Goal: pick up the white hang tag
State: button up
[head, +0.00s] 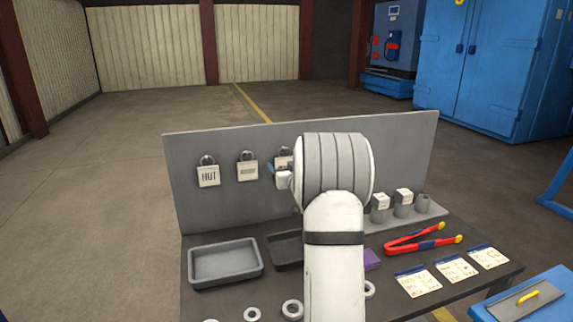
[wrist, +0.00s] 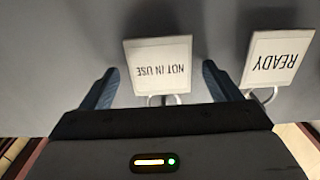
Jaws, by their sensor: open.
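Three white square hang tags hang by rings on a grey upright panel. In the head view the left one reads HOT (head: 208,177), the middle one (head: 247,171) has small unreadable print, and the third (head: 282,160) is partly hidden behind my arm. My gripper (wrist: 160,72) is open in the wrist view. The NOT IN USE tag (wrist: 158,62) appears upside down between its two blue fingers, with a gap on each side. Its ring is partly hidden by the gripper body. The READY tag (wrist: 275,57) is just right of the right finger.
The panel (head: 330,133) stands behind a dark bench. A grey tray (head: 225,262), red tongs (head: 420,243), written cards (head: 418,281) and several metal rings (head: 292,309) lie on the bench. Small cups (head: 403,210) stand on a ledge at right. My arm hides the bench's middle.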

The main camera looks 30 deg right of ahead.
jog(key=c, duration=1)
jog(key=shift+c, duration=0.2)
